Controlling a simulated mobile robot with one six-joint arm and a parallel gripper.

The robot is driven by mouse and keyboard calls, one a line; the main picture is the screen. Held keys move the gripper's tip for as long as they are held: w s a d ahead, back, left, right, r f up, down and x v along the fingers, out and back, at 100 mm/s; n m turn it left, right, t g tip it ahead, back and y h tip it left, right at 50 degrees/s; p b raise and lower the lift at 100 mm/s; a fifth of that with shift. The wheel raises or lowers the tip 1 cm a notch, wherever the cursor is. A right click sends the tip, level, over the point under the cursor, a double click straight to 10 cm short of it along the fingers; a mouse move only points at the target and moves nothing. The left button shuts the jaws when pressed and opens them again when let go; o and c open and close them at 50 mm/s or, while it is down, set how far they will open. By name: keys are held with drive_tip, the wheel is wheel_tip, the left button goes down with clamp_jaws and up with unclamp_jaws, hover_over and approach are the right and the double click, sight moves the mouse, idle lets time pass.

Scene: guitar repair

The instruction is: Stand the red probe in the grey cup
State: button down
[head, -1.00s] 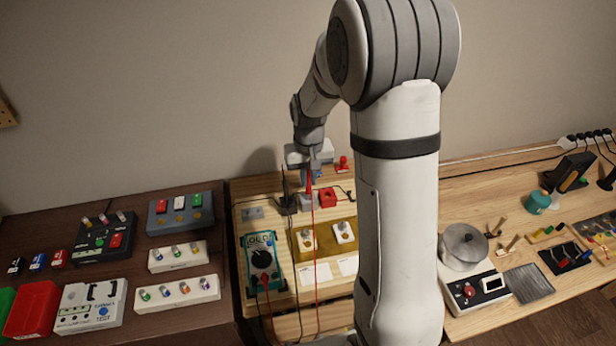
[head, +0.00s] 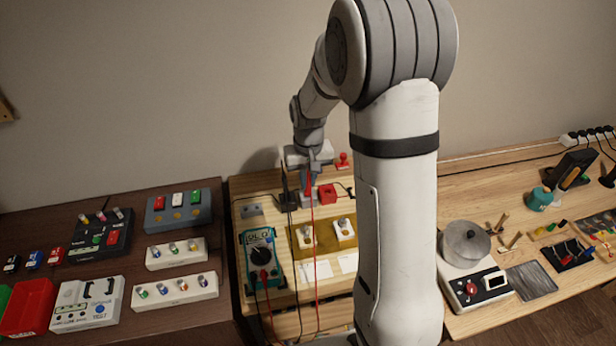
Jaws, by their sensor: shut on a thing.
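My gripper (head: 309,184) points down over the back of the middle bench and is shut on the red probe (head: 308,180). Only a little of the probe shows between the fingers. Its red lead hangs down to the teal multimeter (head: 262,257). The grey cup (head: 305,201) is small and sits right below the fingers, largely hidden by them. The probe's tip is hidden, so I cannot tell whether it is inside the cup or just above it.
A black probe holder (head: 287,197) stands close on the left. A red block (head: 327,193) is close on the right, with a red knob (head: 343,160) behind. A brown mat (head: 323,240) with two white-based parts lies in front.

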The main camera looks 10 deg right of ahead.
drive_tip(key=shift+f+b, duration=0.55)
drive_tip(key=shift+f, duration=0.2)
drive_tip(key=c, duration=1)
unclamp_jaws()
drive_tip(key=shift+r, duration=0.1)
drive_tip(key=shift+r+p, duration=2.3)
drive_tip(key=shift+r, duration=1.1)
drive_tip(key=shift+r, duration=0.1)
drive_tip(key=s+r+t, duration=0.1)
drive_tip(key=s+r, duration=0.5)
drive_tip(key=s, duration=0.5)
drive_tip(key=s+r+t, duration=0.2)
drive_tip(key=s+r, duration=0.5)
drive_tip(key=s, duration=0.5)
